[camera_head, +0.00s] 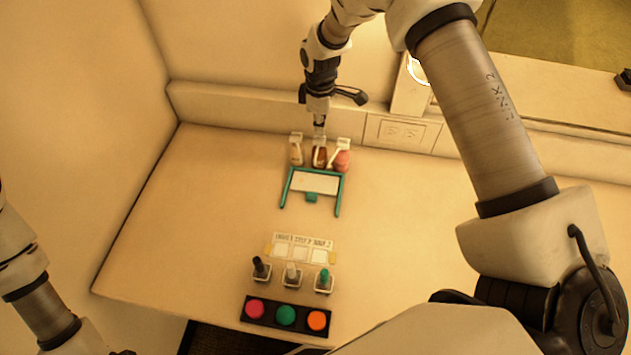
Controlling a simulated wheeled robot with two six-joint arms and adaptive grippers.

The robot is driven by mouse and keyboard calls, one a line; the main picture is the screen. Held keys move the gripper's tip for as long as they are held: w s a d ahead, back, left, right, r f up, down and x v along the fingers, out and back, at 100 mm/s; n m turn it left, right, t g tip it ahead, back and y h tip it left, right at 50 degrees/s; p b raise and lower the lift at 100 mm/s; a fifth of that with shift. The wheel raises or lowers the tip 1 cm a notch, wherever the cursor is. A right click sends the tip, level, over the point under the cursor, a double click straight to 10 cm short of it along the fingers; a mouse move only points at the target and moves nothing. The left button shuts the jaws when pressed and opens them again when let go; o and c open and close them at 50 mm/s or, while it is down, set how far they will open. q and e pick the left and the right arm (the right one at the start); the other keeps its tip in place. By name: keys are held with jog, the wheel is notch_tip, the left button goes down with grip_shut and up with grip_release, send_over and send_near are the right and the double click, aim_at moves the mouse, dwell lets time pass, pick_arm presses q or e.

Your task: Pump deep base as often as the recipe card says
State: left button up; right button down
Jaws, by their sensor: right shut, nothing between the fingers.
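Three small pump bottles stand in a row near the back wall: a pale one (296,155), a dark reddish-brown one (319,158) in the middle and a pink one (342,160). Their labels are too small to read. My right gripper (319,128) points down, shut and empty, just above the middle bottle's pump head; I cannot tell whether it touches. A white card (302,241) with blurred print lies nearer the front; its print is not legible. My left arm shows at the lower left, but its gripper is out of view.
A teal-framed stand (313,184) is in front of the bottles. Three small holders with a black (261,267), a white (292,271) and a green (324,275) item sit before a dark strip with pink, green and orange discs (285,315). The table is bare on both sides.

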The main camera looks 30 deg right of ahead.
aim_at(320, 139)
jog(key=shift+f+b, duration=0.8)
jog(key=shift+f, duration=0.75)
jog(key=shift+r+p, duration=1.35)
jog(key=shift+r, duration=0.35)
jog(key=shift+f, duration=0.2)
